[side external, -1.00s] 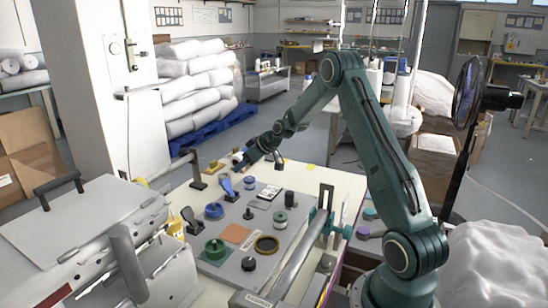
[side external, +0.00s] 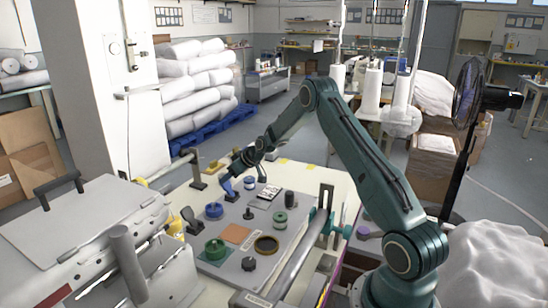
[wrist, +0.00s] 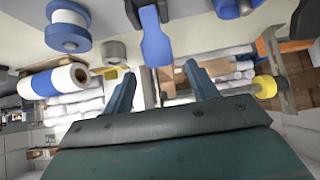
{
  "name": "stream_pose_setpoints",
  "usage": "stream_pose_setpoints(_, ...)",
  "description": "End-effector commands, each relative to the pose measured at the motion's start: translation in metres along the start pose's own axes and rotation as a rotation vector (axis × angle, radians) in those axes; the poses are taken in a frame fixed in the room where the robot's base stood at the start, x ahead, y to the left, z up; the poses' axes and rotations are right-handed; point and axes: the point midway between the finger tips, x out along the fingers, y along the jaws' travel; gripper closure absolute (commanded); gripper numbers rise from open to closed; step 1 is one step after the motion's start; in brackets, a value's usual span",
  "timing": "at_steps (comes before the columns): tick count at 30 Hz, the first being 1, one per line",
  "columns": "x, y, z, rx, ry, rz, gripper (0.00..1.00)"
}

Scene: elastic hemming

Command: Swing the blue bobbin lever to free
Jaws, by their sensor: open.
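The blue bobbin lever (side external: 229,190) stands near the far left corner of the grey board, tilted up from its mount. In the wrist view the blue lever (wrist: 157,46) hangs from the top centre, its broad paddle end pointing toward the gap between my fingertips. My gripper (side external: 229,176) is open, close to the lever's upper end in the side view. In the wrist view my open gripper (wrist: 160,74) has one finger to either side of the lever's line. I cannot tell whether either finger touches it. My gripper partly hides the lever's tip in the side view.
A blue-and-white spool (side external: 249,183) stands right of the lever, and a round blue part (side external: 213,210) sits in front. A black lever (side external: 191,221) lies nearer on the left. A green spool (side external: 281,220) and black ring (side external: 266,245) are further right on the board (side external: 218,270).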

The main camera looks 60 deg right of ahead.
Motion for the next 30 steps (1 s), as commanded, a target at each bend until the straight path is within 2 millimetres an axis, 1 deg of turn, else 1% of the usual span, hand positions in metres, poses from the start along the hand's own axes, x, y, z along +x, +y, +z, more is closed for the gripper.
stream_pose_setpoints(1,0.008,0.0,0.001,-0.001,-0.001,-0.001,0.42)
stream_pose_setpoints(6,0.028,0.0,0.001,0.0,-0.001,0.0,0.42)
stream_pose_setpoints(12,0.044,0.0,0.0,0.0,-0.001,0.0,0.42)
stream_pose_setpoints(18,0.051,0.001,0.0,0.0,0.0,0.001,0.42)
stream_pose_setpoints(26,0.051,0.001,0.0,0.0,0.0,0.001,0.42)
stream_pose_setpoints(29,0.051,0.001,0.0,0.0,0.0,0.001,0.59)
stream_pose_setpoints(30,0.051,0.001,0.0,0.0,0.0,0.001,0.67)
